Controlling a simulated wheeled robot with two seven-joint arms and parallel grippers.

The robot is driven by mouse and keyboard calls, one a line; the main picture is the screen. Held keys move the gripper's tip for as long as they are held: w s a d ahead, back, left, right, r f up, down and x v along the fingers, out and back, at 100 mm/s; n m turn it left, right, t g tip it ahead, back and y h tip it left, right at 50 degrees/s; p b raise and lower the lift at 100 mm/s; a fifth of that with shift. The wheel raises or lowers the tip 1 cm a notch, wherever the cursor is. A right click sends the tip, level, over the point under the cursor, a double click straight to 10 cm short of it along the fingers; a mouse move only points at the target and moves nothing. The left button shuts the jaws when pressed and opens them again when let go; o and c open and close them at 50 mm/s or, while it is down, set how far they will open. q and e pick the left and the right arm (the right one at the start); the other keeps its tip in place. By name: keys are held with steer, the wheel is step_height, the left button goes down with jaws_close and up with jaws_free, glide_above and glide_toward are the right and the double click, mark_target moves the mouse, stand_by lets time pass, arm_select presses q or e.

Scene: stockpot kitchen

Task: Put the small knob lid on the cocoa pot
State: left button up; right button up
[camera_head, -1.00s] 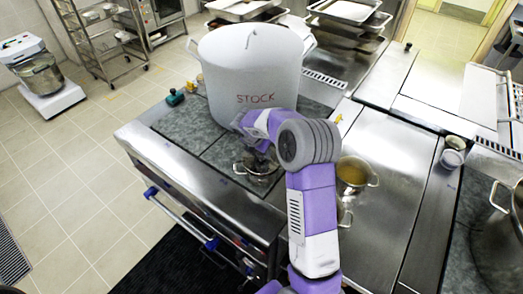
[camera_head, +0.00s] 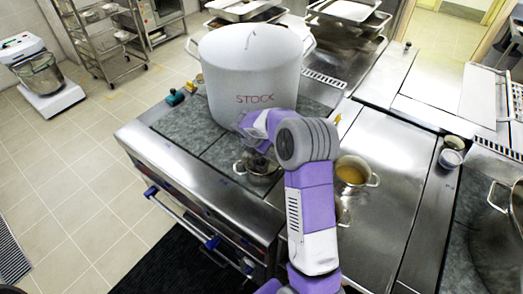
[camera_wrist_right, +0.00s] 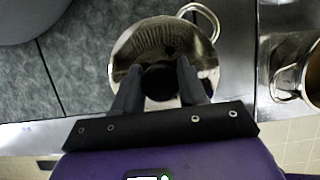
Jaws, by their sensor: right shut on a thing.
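The small metal knob lid (camera_wrist_right: 135,45) is in the right wrist view, its dark knob (camera_wrist_right: 160,82) between the fingers of my right gripper (camera_wrist_right: 160,88), which is shut on it. A small steel pot (camera_head: 260,176), apparently the cocoa pot, stands on the cooktop in front of the stockpot. Its loop handle (camera_wrist_right: 212,14) shows beyond the lid in the wrist view. The lid covers most of the pot's opening there; I cannot tell whether it rests on the rim. My right wrist partly hides the pot in the head view. My left gripper is not in view.
The large white stockpot (camera_head: 248,75) stands close behind the pot. The steel counter (camera_head: 385,185) further right has free room.

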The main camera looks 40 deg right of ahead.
steer(key=shift+f, duration=0.4)
stand_by(0.5)
steer(key=o, duration=1.2)
steer(key=v, duration=0.7)
steer(key=shift+r+p, duration=0.25)
steer(key=shift+p, duration=0.05)
steer(key=shift+a+r, duration=0.1)
